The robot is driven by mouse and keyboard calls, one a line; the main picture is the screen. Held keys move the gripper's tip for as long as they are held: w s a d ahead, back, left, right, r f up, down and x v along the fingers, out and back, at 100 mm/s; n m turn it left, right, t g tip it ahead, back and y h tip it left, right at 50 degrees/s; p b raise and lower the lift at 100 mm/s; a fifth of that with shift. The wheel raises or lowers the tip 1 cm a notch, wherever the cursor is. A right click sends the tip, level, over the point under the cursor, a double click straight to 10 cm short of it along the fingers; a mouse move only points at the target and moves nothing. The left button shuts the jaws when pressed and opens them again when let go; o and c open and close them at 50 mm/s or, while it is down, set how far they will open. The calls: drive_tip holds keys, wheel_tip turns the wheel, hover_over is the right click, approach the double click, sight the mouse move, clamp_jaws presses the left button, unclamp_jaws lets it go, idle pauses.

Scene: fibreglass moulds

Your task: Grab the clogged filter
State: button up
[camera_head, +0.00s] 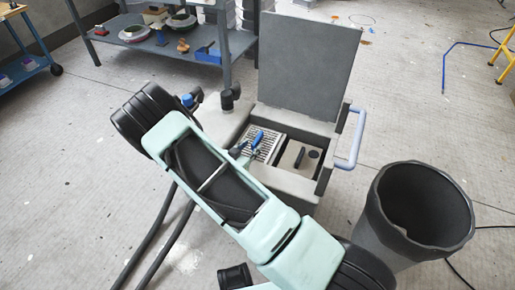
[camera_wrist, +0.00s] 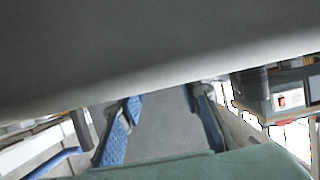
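A grey box (camera_head: 292,188) with its lid (camera_head: 308,70) standing open is in the middle of the head view. Inside it, on the left, is a pale slatted panel (camera_head: 266,155); on the right is a beige panel with a black handle (camera_head: 300,158). I cannot tell for sure which is the clogged filter. My gripper (camera_head: 248,145) has blue finger pads and is over the left part of the box, in front of the slatted panel. In the wrist view my gripper (camera_wrist: 165,118) is open, its fingers well apart, with nothing visibly held between them.
A large dark bin (camera_head: 378,222) stands at right, near the box. A pale blue handle (camera_head: 354,140) sticks out from the box's right side. A grey shelf (camera_head: 165,50) with tools is behind left. In the wrist view a large grey surface (camera_wrist: 150,45) blocks the upper half.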

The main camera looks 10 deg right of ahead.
sight(254, 143)
drive_tip(key=b+x, duration=0.1)
drive_tip(key=x, duration=0.2)
drive_tip(key=shift+w+d+f, duration=0.1)
drive_tip(key=shift+w+f, duration=0.05)
drive_tip(key=shift+f, duration=0.1)
drive_tip(key=shift+r, duration=0.1)
clamp_jaws()
